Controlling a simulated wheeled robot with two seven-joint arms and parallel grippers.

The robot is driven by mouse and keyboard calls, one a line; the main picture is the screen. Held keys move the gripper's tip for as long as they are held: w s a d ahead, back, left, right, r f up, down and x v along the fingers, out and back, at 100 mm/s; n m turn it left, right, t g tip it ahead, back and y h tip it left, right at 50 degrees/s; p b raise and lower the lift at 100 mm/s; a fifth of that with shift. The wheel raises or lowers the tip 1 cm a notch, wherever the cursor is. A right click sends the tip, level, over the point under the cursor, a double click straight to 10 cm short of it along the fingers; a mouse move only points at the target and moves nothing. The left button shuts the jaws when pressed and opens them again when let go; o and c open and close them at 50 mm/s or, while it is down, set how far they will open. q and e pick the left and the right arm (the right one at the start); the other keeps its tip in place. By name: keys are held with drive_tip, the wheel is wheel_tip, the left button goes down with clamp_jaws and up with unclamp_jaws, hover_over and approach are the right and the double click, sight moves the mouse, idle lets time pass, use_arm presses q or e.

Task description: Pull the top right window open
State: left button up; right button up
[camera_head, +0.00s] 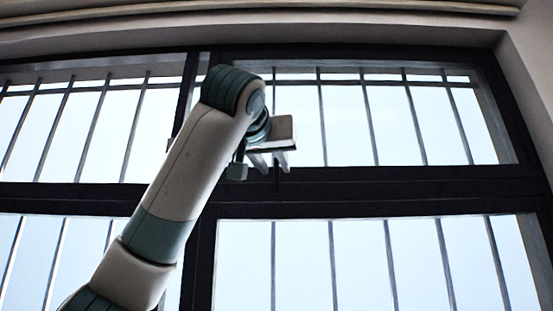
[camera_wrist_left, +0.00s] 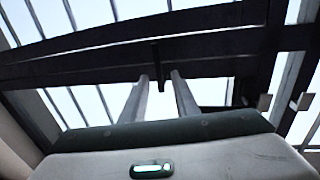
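The top right window (camera_head: 345,122) has a dark frame and pale panes with bars behind them; it looks shut in the head view. A small dark handle (camera_head: 277,178) hangs at its lower frame rail, near the left end. My left gripper (camera_head: 273,168) is raised in front of this rail, with its two grey fingers apart. In the left wrist view the handle (camera_wrist_left: 156,53) shows just beyond and between the tips of the open left gripper (camera_wrist_left: 160,76). I cannot tell whether the fingers touch it. My right gripper is in neither view.
The lower right window (camera_head: 362,262) lies below a thick dark crossbar (camera_head: 400,208). The left windows (camera_head: 85,125) stand beyond a dark upright post, partly hidden by my left arm. A pale wall (camera_head: 532,70) borders the right side. Two small pale blocks show at right in the wrist view, unclear.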

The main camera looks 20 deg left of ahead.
sight(276, 169)
use_arm(q)
drive_tip(key=shift+w+a+p, duration=0.15)
drive_tip(key=shift+w+p, duration=0.45)
drive_tip(key=shift+w, duration=1.1)
drive_tip(key=shift+s, duration=0.1)
drive_tip(key=shift+c, duration=0.4)
clamp_jaws()
